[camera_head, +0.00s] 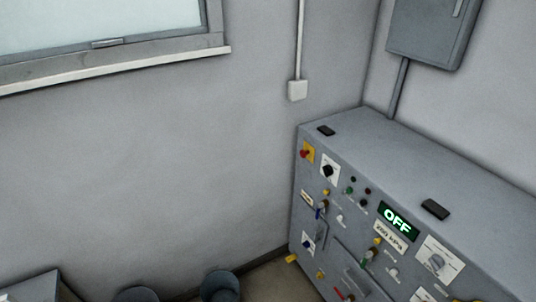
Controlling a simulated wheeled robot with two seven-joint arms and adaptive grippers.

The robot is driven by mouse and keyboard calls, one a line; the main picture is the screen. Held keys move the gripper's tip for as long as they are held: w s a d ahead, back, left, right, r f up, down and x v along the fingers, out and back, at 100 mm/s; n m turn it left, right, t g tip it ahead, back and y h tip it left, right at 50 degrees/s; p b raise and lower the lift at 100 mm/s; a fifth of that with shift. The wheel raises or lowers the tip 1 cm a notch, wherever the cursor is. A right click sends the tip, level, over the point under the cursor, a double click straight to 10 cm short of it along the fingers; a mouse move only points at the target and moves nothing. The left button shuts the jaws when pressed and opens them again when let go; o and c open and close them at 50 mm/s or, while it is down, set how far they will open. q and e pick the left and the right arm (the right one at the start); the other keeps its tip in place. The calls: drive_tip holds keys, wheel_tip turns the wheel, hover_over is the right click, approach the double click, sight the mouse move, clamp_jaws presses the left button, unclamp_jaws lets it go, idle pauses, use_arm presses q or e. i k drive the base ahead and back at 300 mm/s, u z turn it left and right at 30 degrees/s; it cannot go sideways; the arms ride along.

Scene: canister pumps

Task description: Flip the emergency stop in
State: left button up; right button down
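The emergency stop (304,153) is a small red button on a yellow plate. It sits at the upper left corner of the grey control panel's (354,191) front face, in the right half of the head view. It is too small to tell whether it is pressed in or out. Neither of my grippers is in view.
The panel also carries a black rotary knob (327,171), a green "OFF" display (397,221), a dial (437,262) and several small switches. A grey wall box (432,30) hangs above it. Dark round objects (220,284) stand at the bottom.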

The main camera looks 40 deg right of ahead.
sight(303, 153)
drive_tip(key=u, duration=0.2)
drive_tip(key=i, duration=0.7)
drive_tip(key=z, duration=0.6)
drive_tip(key=i, duration=0.55)
drive_tip(key=z, duration=0.55)
